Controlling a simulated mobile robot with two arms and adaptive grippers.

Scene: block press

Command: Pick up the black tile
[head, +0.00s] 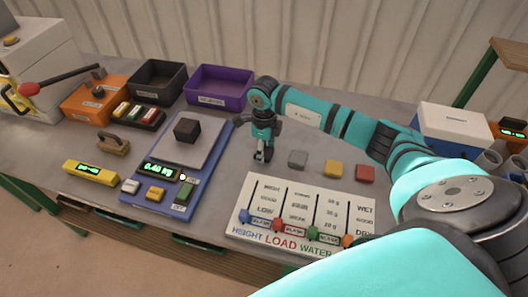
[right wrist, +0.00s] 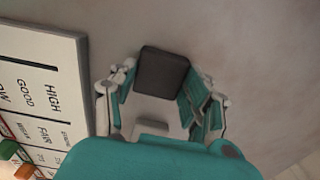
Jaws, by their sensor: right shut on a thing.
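The black tile (right wrist: 162,72) shows in the right wrist view as a dark square with rounded corners, between the two fingers of my right gripper (right wrist: 160,100). The gripper is shut on it. In the head view my right gripper (head: 262,154) points down at the bench, left of the grey tile. There the black tile is mostly hidden by the fingers, and I cannot tell whether it is clear of the bench. My left gripper is not in view.
A grey tile (head: 298,158), a yellow tile (head: 333,168) and a red tile (head: 365,173) lie to the right. A labelled white board (head: 300,212) is in front. A blue scale (head: 178,165) bearing a dark cube (head: 187,129) stands left. Purple (head: 218,86) and black bins (head: 158,80) are behind.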

